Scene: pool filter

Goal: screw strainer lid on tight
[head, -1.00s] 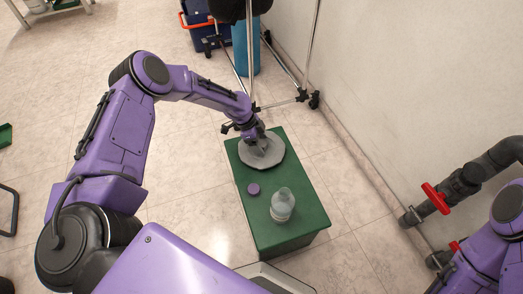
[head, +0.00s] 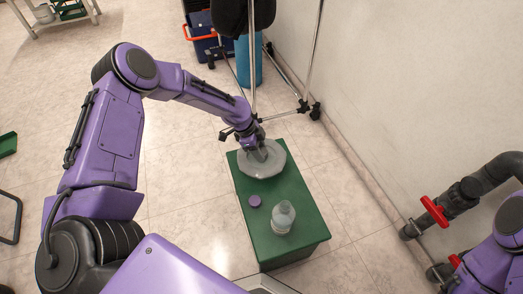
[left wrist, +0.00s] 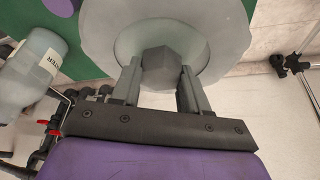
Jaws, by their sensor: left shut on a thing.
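The strainer lid (head: 284,160) is a pale grey, many-sided disc lying on the far end of a green box (head: 290,252). In the left wrist view, the lid (left wrist: 233,28) has a round recess with a hexagonal knob (left wrist: 166,70) at its centre. My left gripper (head: 261,153) reaches down onto the lid; in the left wrist view, its two fingers (left wrist: 158,82) stand on either side of the knob, shut on it. I see no strainer body under the lid. My right gripper is out of view; only purple parts of my right arm show at the right edge.
A clear bottle (head: 283,216) and a small purple cap (head: 255,201) stand on the near part of the box. A wall runs along the right, with dark pipes and a red valve handle (head: 434,210). A wheeled metal rack (head: 307,60) stands behind the box.

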